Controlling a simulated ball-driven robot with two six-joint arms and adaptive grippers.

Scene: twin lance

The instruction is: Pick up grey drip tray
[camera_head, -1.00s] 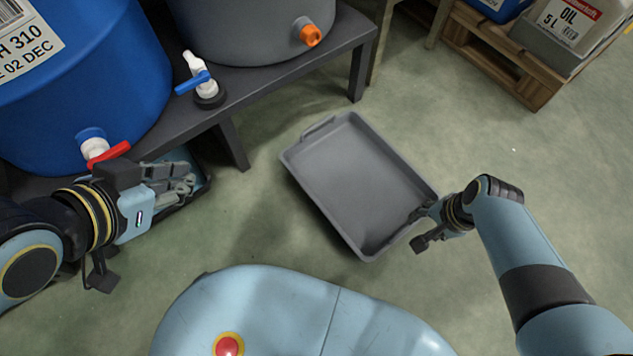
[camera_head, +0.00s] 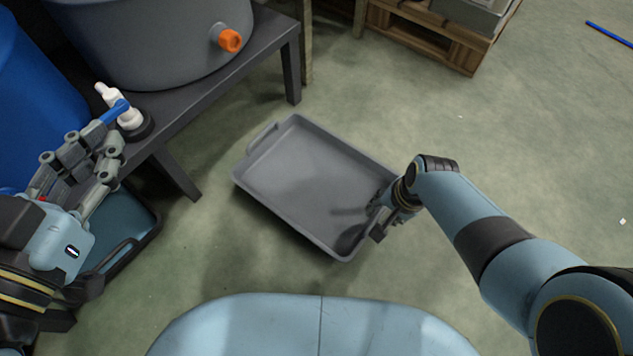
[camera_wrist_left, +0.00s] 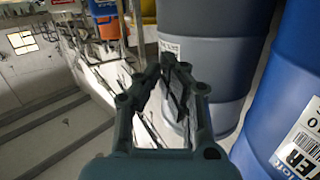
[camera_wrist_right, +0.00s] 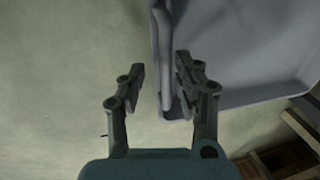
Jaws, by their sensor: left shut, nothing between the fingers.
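The grey drip tray (camera_head: 310,180) lies flat on the floor in the middle of the head view, with a handle loop at its upper left end. My right gripper (camera_head: 377,217) is at its near right end. In the right wrist view the tray (camera_wrist_right: 235,50) fills the upper right, and my right gripper (camera_wrist_right: 158,85) is open. Its fingers stand on either side of the tray's end handle or rim, with gaps still visible. My left gripper (camera_head: 93,145) is shut and empty, raised at the left near the dark stand; it also shows in the left wrist view (camera_wrist_left: 168,62).
A dark stand (camera_head: 220,72) holds a grey tub with an orange tap (camera_head: 230,40) and a blue drum (camera_head: 35,110). A dark tray with a blue inside (camera_head: 125,225) sits at the stand's lower left. A wooden pallet (camera_head: 425,35) is at the back.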

